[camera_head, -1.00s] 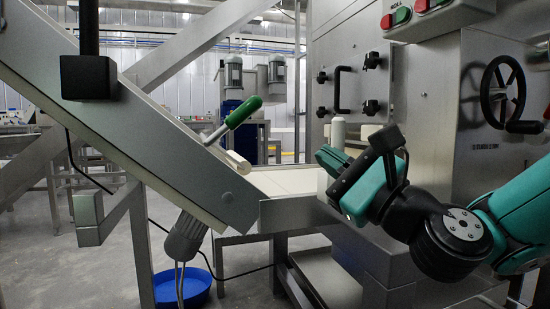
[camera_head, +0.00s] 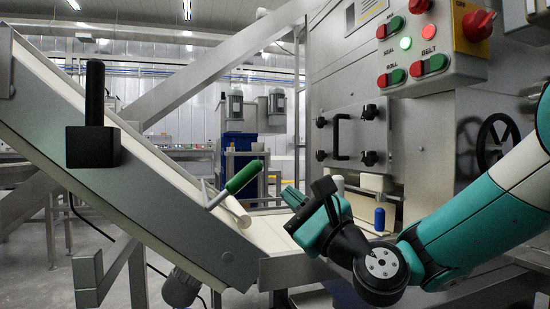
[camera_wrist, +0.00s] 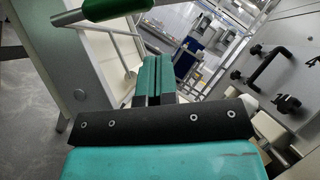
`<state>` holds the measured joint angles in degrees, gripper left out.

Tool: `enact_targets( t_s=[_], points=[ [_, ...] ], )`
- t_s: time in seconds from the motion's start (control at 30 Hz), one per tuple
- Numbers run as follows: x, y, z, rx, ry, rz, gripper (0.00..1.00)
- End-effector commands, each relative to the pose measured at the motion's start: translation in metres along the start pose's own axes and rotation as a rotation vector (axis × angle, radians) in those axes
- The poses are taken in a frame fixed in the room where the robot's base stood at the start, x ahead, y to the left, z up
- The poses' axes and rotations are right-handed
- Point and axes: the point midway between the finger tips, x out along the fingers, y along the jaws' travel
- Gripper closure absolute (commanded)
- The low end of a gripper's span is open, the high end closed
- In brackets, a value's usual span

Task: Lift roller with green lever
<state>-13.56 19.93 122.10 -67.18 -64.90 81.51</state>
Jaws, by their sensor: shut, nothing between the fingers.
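The green lever (camera_head: 243,176) has a green grip on a thin metal rod and slants up to the right from the side of the inclined conveyor. A pale roller (camera_head: 235,212) sits just below it, at the conveyor's lower end. My gripper (camera_head: 292,197) is shut and empty, to the right of the lever and slightly lower in the picture, apart from it. In the wrist view the green lever (camera_wrist: 118,9) shows at the top, left of and above my shut fingers (camera_wrist: 154,80). The wrist view does not show the roller clearly.
The grey inclined conveyor (camera_head: 150,195) fills the left side, with a black handle (camera_head: 94,120) on it. The steel machine (camera_head: 345,100) with a control box (camera_head: 432,50) stands at right.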

Motion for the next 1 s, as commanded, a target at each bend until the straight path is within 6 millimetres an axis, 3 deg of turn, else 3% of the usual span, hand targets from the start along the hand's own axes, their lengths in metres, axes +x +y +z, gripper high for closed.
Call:
enact_targets(
  t_s=[0.07, 0.3, 0.8, 1.0],
  points=[
    [0.018, -0.004, 0.009, 0.000, -0.003, 0.001, 1.00],
    [0.035, -0.002, 0.027, 0.000, -0.001, 0.001, 1.00],
    [0.037, 0.000, 0.029, -0.001, 0.000, 0.001, 1.00],
    [0.046, 0.007, 0.041, -0.019, -0.012, 0.032, 1.00]
  ],
)
